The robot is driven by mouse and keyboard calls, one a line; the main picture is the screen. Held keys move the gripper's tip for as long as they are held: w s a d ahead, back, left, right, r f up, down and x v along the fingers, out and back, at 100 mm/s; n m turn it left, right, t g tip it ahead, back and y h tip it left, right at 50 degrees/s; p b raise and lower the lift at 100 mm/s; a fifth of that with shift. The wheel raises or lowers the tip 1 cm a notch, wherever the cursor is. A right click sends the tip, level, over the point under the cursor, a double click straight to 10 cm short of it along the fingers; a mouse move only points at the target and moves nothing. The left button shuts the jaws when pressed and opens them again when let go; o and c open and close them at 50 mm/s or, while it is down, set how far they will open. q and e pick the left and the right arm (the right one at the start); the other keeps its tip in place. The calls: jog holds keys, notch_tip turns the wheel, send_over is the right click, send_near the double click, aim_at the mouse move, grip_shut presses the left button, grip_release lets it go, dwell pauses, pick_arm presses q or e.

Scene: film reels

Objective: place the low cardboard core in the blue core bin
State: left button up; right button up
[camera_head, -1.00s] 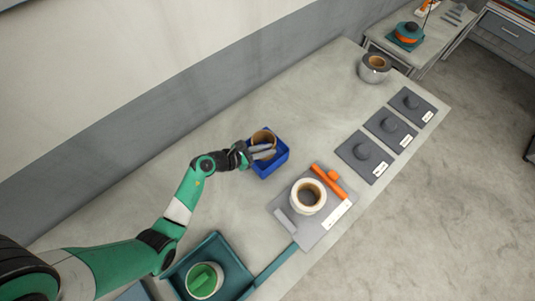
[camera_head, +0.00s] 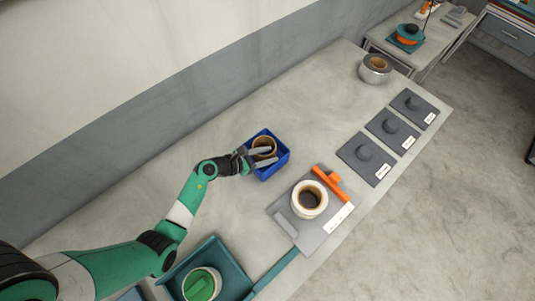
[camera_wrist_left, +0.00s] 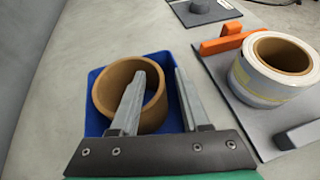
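The low cardboard core (camera_head: 264,142) is a short brown ring. It sits inside the blue core bin (camera_head: 271,174), toward its back left. In the left wrist view the core (camera_wrist_left: 104,97) stands upright inside the bin (camera_wrist_left: 167,75), its opening facing up. My left gripper (camera_head: 271,155) is over the bin with its fingers apart. In the left wrist view the gripper (camera_wrist_left: 160,75) has one finger over the core's opening and the other just outside its right wall, with a gap showing. The core's lower part is hidden. My right gripper is out of view.
A grey plate (camera_head: 328,222) with a white-wrapped roll (camera_head: 309,199) and an orange bar (camera_head: 328,184) lies right of the bin. A teal tray (camera_head: 232,262) with a green-topped roll (camera_head: 201,285) is in front. Three dark plates and a silver roll (camera_head: 375,68) lie farther back.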

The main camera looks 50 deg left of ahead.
pick_arm(q)
jog(key=shift+r, duration=0.2)
jog(key=shift+s+a+r+p, duration=0.1)
jog(key=shift+s+r+p, duration=0.1)
jog(key=shift+s+p, duration=0.1)
jog(key=p+v, duration=0.2)
jog(key=v, duration=0.9)
jog(key=shift+s, duration=0.1)
